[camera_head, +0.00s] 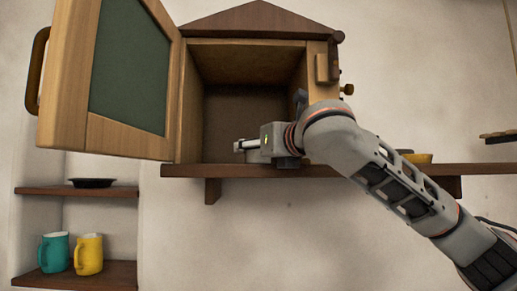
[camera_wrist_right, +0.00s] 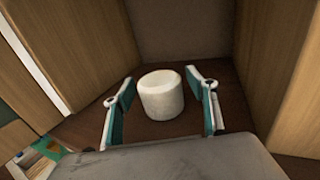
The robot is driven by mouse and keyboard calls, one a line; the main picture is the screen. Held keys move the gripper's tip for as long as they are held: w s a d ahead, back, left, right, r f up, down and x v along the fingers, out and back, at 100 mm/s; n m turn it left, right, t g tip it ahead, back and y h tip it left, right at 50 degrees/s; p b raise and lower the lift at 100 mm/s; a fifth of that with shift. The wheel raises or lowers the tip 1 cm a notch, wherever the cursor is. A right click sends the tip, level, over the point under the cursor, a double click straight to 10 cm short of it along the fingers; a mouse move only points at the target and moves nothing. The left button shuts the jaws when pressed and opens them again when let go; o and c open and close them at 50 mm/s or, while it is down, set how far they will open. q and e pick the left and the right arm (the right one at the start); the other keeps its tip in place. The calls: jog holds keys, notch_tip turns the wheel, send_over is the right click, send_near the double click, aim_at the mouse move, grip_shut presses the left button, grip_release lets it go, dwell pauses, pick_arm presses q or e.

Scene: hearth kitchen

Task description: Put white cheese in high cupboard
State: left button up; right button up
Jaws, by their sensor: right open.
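The white cheese (camera_wrist_right: 162,96), a short round block, stands upright on the cupboard floor in the right wrist view. The high cupboard (camera_head: 246,40) is wooden with a peaked roof, and its green-panelled door (camera_head: 128,70) stands open to the left. My right gripper (camera_head: 240,147) reaches in at the cupboard's lower front. In the right wrist view its fingers (camera_wrist_right: 160,78) are spread on either side of the cheese, with a visible gap on each side. In the head view I cannot clearly make out the cheese behind the gripper. My left gripper is not in view.
The cupboard rests on a wooden shelf (camera_head: 350,171), with a yellow bowl (camera_head: 418,158) to the right. Lower left shelves hold a dark dish (camera_head: 92,183), a teal mug (camera_head: 54,252) and a yellow mug (camera_head: 89,254). Cupboard walls flank the gripper closely.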

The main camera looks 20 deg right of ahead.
jog(key=shift+r, duration=0.15)
jog(key=shift+s, duration=0.35)
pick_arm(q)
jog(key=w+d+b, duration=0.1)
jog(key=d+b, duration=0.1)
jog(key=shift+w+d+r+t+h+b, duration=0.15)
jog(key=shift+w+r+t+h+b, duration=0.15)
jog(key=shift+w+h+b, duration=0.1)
pick_arm(e)
jog(key=s+d, duration=0.1)
jog(key=s, duration=1)
jog(key=shift+s+d, duration=0.15)
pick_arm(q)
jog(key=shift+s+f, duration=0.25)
